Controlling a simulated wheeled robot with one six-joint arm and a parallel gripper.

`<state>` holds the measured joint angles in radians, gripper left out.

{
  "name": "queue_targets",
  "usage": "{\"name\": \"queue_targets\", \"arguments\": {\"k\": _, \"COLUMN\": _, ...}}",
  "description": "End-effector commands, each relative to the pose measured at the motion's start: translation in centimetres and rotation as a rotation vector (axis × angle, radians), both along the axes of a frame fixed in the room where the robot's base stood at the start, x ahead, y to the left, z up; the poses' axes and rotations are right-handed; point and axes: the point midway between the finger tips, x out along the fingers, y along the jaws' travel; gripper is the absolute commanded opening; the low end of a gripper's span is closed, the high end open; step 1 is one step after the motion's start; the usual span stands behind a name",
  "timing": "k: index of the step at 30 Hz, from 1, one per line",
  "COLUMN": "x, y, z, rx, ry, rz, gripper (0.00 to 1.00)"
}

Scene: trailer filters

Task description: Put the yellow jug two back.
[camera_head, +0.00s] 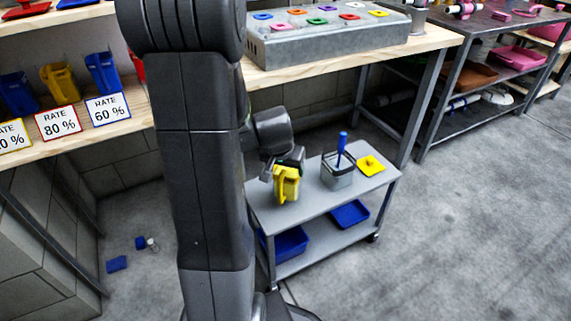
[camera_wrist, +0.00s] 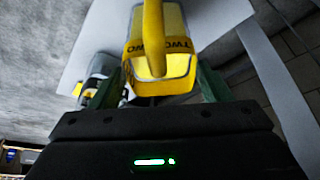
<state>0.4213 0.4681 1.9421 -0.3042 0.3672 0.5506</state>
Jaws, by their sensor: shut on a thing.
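The yellow jug two (camera_head: 287,186) shows over the left part of the grey cart top (camera_head: 325,192). In the wrist view the yellow jug (camera_wrist: 160,60) has a yellow handle and the word TWO on a band. My gripper (camera_head: 287,168) is shut on it; the green fingers (camera_wrist: 160,88) sit on both sides of it. I cannot tell whether the jug touches the cart top. On the shelf at the left, another yellow jug (camera_head: 60,84) stands between two blue jugs, behind signs including RATE 80 % and RATE 60 %.
A grey caddy (camera_head: 338,176) with a blue upright thing and a yellow square piece (camera_head: 371,164) are on the cart's right part. Blue trays (camera_head: 350,213) lie on its lower shelf. A workbench (camera_head: 345,58) stands behind. Small blue pieces (camera_head: 117,264) lie on the floor at left.

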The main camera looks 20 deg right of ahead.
Motion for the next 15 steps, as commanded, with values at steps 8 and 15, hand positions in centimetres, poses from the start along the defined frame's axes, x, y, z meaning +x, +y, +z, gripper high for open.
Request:
{"name": "queue_targets", "arguments": {"k": 8, "x": 0.0, "y": 0.0, "z": -2.8, "rx": 0.0, "ry": 0.0, "rz": 0.001, "gripper": 0.05}}
{"name": "queue_targets", "arguments": {"k": 15, "x": 0.0, "y": 0.0, "z": -2.8, "rx": -0.001, "ry": -0.001, "rz": 0.001, "gripper": 0.05}}
